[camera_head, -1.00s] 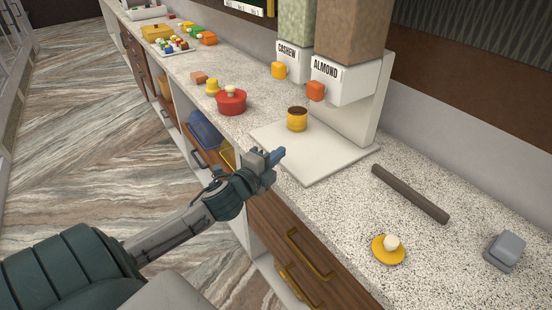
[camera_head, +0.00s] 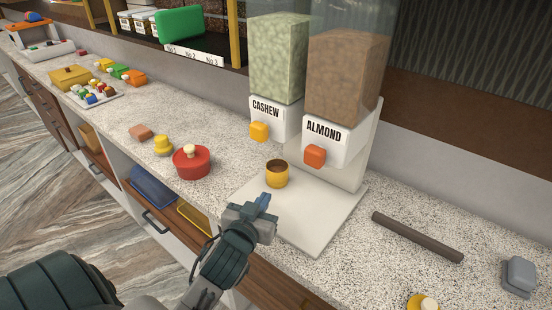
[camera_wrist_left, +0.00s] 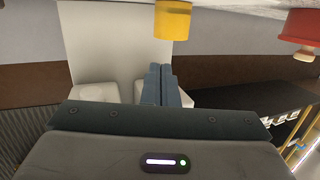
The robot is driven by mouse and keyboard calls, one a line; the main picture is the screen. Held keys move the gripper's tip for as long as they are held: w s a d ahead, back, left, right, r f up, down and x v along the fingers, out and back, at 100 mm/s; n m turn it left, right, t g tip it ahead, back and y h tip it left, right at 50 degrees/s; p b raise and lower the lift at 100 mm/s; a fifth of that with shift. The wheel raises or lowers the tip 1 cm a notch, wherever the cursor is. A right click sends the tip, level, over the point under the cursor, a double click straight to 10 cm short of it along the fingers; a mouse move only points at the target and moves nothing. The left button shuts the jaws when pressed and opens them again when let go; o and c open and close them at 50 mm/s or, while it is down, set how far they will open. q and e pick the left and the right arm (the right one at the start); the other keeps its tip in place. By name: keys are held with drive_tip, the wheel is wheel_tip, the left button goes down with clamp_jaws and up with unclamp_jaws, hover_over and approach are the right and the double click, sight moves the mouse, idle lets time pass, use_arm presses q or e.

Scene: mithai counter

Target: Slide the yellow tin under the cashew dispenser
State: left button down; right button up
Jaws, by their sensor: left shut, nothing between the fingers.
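The cashew dispenser (camera_head: 272,118) has a yellow-orange knob and is on the left; the almond dispenser (camera_head: 330,140) has an orange knob and is on the right. My left gripper (camera_head: 263,203) is shut and empty, just in front of the tin and apart from it. In the left wrist view, the tin (camera_wrist_left: 174,20) shows beyond the shut fingers (camera_wrist_left: 160,85). My right gripper is not in view.
A red lidded pot (camera_head: 192,162), a yellow piece (camera_head: 163,146) and a tan block (camera_head: 140,132) stand left of the stand. A dark rod (camera_head: 417,237) and a grey block (camera_head: 519,275) lie to the right. Bare counter lies between the pot and the plate.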

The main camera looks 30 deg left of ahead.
sight(285, 172)
use_arm(q)
drive_tip(key=shift+w+r, duration=0.15)
drive_tip(key=shift+w+d+r, duration=0.1)
drive_tip(key=shift+w+d, duration=0.1)
drive_tip(key=shift+w, duration=0.1)
drive_tip(key=p+x, duration=0.1)
drive_tip(key=x, duration=0.2)
drive_tip(key=r+p+x, duration=0.1)
drive_tip(key=x, duration=0.3)
drive_tip(key=p+x, duration=0.2)
drive_tip(key=x, duration=0.2)
drive_tip(key=shift+w+r, duration=0.1)
drive_tip(key=shift+r, duration=0.15)
drive_tip(key=shift+f+p, duration=0.3)
drive_tip(key=shift+f, duration=0.5)
drive_tip(key=shift+f+b, duration=0.15)
drive_tip(key=shift+b, duration=0.15)
drive_tip(key=shift+d+f, duration=0.1)
drive_tip(key=shift+s+d+f, duration=0.1)
drive_tip(key=shift+s+d, duration=0.05)
drive_tip(key=shift+s, duration=0.6)
drive_tip(key=shift+s+d, duration=0.1)
drive_tip(key=shift+s, duration=0.1)
